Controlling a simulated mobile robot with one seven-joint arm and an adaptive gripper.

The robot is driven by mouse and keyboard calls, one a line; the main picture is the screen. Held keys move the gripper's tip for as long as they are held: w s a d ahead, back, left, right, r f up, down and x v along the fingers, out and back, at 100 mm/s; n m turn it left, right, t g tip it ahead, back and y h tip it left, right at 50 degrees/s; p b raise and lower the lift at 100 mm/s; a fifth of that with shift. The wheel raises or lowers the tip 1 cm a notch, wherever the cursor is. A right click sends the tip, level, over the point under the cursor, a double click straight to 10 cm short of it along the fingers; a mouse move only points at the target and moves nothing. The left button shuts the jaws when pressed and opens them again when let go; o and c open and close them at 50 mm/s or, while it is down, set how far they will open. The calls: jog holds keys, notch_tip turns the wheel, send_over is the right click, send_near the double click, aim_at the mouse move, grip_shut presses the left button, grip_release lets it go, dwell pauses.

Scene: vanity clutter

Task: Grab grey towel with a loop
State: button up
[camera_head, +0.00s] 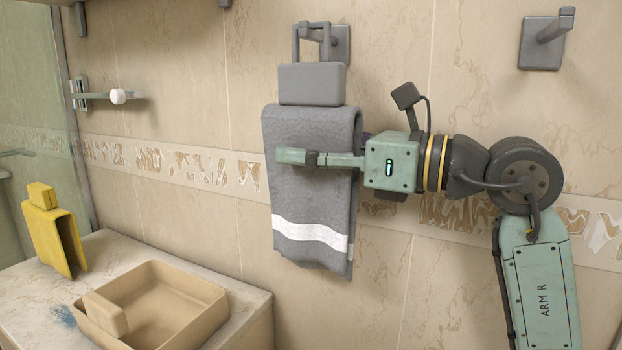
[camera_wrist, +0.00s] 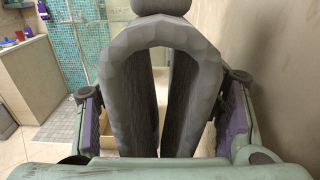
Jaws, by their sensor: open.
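The grey towel (camera_head: 312,195) with a white stripe hangs folded against the tiled wall. A grey block (camera_head: 311,84) tops it, and a loop (camera_head: 297,42) above the block is at a grey wall hook (camera_head: 341,43). My gripper (camera_head: 288,157) reaches in from the right, one finger across the towel's front; the other finger is hidden behind the cloth. In the wrist view the towel (camera_wrist: 128,85) shows edge-on as an arch between my open fingers (camera_wrist: 160,95), with gaps visible on both sides.
A second, empty hook (camera_head: 545,40) is on the wall at right. A yellow folded item (camera_head: 52,235) stands on the counter (camera_head: 250,300) at lower left, near a tan basin-like tray (camera_head: 205,300). A small rail with a white knob (camera_head: 118,96) is at upper left.

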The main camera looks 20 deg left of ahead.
jog(key=shift+c, duration=0.5)
grip_shut()
dwell(0.3)
